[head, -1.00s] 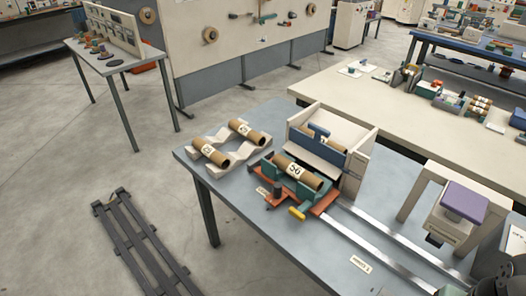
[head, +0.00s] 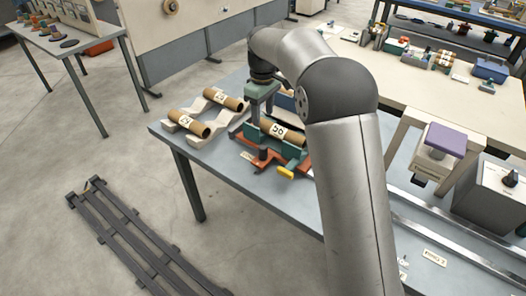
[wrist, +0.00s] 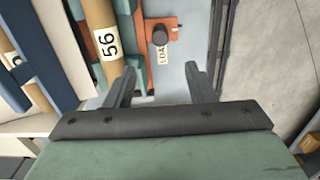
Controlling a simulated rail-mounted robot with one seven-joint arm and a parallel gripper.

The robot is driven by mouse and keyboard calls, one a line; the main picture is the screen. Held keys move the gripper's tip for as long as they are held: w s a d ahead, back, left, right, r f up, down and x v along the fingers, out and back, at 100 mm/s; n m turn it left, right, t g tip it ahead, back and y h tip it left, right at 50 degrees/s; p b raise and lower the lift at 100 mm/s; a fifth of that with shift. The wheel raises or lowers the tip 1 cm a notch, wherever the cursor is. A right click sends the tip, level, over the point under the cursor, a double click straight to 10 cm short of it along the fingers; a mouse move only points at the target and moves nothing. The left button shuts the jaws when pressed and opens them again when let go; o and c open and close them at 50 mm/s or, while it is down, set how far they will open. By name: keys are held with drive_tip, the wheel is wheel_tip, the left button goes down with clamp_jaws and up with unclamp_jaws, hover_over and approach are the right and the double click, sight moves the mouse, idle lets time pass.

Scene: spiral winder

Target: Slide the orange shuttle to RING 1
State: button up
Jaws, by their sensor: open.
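The orange shuttle (head: 266,163) sits on the grey table at the left end of the rails. It has green cradles, a dark round knob (wrist: 160,33) and a yellow handle (head: 286,173). A brown tube labelled 56 (head: 284,133) lies in its cradles. In the wrist view, part of the shuttle's orange plate (wrist: 178,22) shows beside a partly covered LOAD label (wrist: 161,54). My gripper (wrist: 159,76) is open and empty, with its fingers beside the tube and near the knob. In the head view its green body is above the shuttle's back left side; its fingertips are hard to make out.
A wavy rack (head: 173,131) with two brown tubes stands left of the shuttle. Metal rails (head: 455,247) run right towards a station with a purple top (head: 447,139) and a grey box (head: 492,193). A small label (head: 434,257) by the rails is hard to read. My arm hides the middle.

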sight(263, 146)
wheel_tip(263, 146, down, 17)
drive_tip(key=shift+f+p, duration=0.1)
drive_tip(key=shift+p, duration=1)
clamp_jaws()
